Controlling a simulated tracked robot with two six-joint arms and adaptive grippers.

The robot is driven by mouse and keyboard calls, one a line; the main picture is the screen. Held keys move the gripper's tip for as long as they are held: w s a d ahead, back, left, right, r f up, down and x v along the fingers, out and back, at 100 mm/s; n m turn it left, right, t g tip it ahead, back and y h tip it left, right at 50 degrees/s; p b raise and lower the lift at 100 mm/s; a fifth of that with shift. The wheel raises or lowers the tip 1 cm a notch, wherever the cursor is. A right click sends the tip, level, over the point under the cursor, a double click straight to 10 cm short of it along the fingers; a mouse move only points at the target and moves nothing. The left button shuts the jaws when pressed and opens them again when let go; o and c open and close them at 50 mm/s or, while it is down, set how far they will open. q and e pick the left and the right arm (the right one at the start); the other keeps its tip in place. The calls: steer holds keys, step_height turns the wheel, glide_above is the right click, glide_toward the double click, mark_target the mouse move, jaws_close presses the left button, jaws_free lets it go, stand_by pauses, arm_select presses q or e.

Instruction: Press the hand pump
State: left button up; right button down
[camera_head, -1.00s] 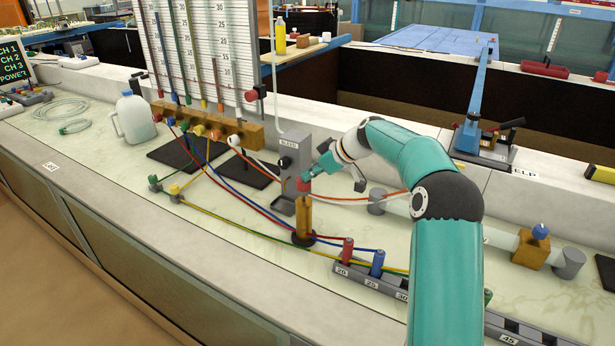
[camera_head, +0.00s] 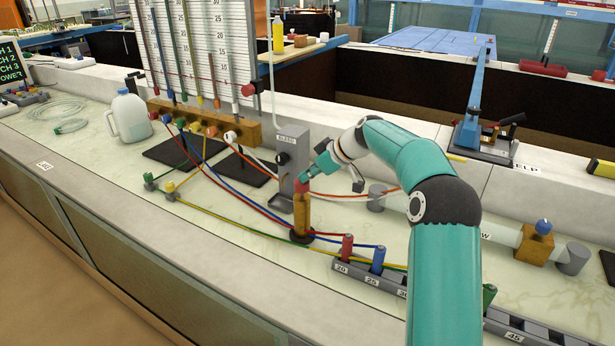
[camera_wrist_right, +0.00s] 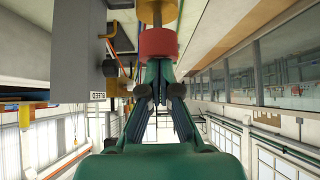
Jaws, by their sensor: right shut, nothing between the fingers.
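The hand pump is an upright brass cylinder (camera_head: 302,215) on a dark round base, with a red knob (camera_head: 300,186) on top. It stands on the bench in front of the grey bleed box. My right gripper (camera_head: 311,176) is shut and empty, with its fingertips at the top of the red knob. The right wrist view shows the shut fingers (camera_wrist_right: 160,72) pointing at the red knob (camera_wrist_right: 157,43), apparently touching it, with the brass body (camera_wrist_right: 157,10) beyond. My left gripper is not in view.
The grey bleed box (camera_head: 290,158) stands close behind the pump. Coloured tubes run across the bench to a brass manifold (camera_head: 205,124). A numbered rack (camera_head: 365,278) with coloured plugs lies in front. A white jug (camera_head: 130,118) stands at the left.

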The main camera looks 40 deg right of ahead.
step_height(320, 180, up, 3)
steer(key=shift+f+p, duration=0.1)
steer(key=shift+p, duration=0.5)
arm_select(q)
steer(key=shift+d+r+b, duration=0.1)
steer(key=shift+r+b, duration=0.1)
steer(key=shift+b, duration=0.6)
arm_select(e)
steer(key=v, duration=1)
steer(key=shift+d, duration=0.1)
steer(key=shift+f, duration=0.1)
stand_by(0.4)
